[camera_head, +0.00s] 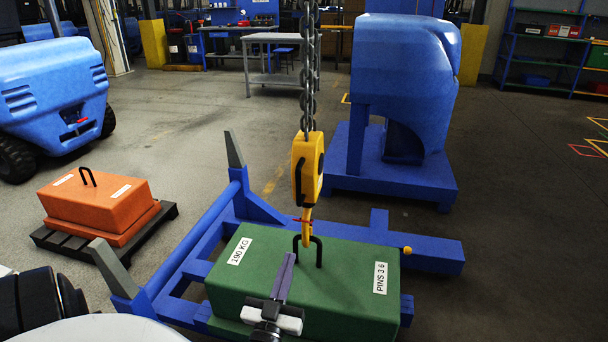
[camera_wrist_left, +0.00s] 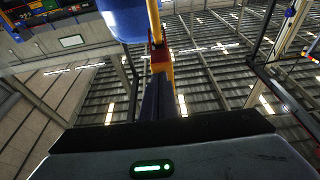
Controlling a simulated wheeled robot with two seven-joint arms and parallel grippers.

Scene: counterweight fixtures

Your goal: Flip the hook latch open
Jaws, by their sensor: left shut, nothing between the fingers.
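In the left wrist view the fingertips (camera_wrist_left: 158,78) overlap the view of the hook (camera_wrist_left: 167,68) near the red latch (camera_wrist_left: 158,54). I cannot tell whether they touch.
The green weight sits on a blue frame (camera_head: 205,240) with grey upright posts. An orange weight (camera_head: 98,203) rests on a dark pallet at left. A blue machine (camera_head: 403,90) stands behind the hook. The floor at right is clear.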

